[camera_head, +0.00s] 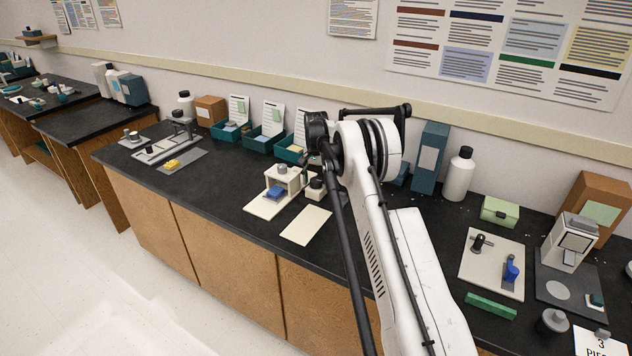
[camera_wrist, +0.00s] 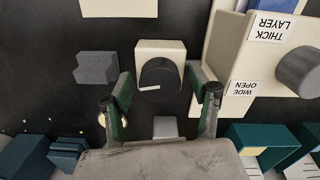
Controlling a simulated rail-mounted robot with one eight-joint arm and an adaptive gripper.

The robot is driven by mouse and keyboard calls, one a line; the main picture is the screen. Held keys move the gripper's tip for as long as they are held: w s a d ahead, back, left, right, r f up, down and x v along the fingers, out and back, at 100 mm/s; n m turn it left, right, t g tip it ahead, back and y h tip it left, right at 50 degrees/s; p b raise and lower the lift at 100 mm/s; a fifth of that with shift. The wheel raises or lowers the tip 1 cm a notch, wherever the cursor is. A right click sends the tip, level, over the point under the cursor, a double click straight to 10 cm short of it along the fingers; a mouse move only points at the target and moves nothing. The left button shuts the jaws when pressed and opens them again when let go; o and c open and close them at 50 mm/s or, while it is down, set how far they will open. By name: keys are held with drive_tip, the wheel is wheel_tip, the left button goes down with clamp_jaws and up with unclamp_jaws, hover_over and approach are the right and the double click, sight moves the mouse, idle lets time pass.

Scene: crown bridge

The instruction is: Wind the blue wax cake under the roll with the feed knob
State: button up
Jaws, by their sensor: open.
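The blue wax cake (camera_head: 275,191) lies on the cream stand (camera_head: 262,207), partly under its raised frame. A blue edge (camera_wrist: 272,4) at the top of the wrist view appears to be the cake. A black knob (camera_wrist: 160,80) with a white mark sits on a cream block (camera_wrist: 150,46) beside the stand; it also shows in the head view (camera_head: 316,182). My gripper (camera_wrist: 160,97) is open, with its fingers on either side of the knob and visible gaps. The roll is not clearly distinguishable; a grey cylinder (camera_wrist: 302,72) projects from the labelled frame.
A dark grey block (camera_wrist: 97,68) lies left of the knob in the wrist view. Teal bins (camera_head: 265,138) stand behind. A cream sheet (camera_head: 306,225) lies in front, with bare black counter around it. A blue bottle-like box (camera_head: 430,158) and white bottle (camera_head: 459,175) stand right of my arm.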

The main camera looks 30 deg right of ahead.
drive_tip(key=c, duration=1.1)
drive_tip(key=shift+c, duration=0.2)
drive_tip(key=shift+n+b, duration=0.35)
drive_tip(key=shift+n, duration=0.05)
drive_tip(key=shift+f+n+b, duration=0.15)
drive_tip(key=shift+n+b, duration=0.75)
drive_tip(key=n+b, duration=0.2)
drive_tip(key=n, duration=0.1)
drive_tip(key=shift+n, duration=0.4)
drive_tip(key=n+b, duration=0.2)
drive_tip(key=n, duration=0.1)
drive_tip(key=shift+n+b, duration=0.65)
drive_tip(key=shift+n, duration=1.55)
drive_tip(key=shift+r, duration=0.2)
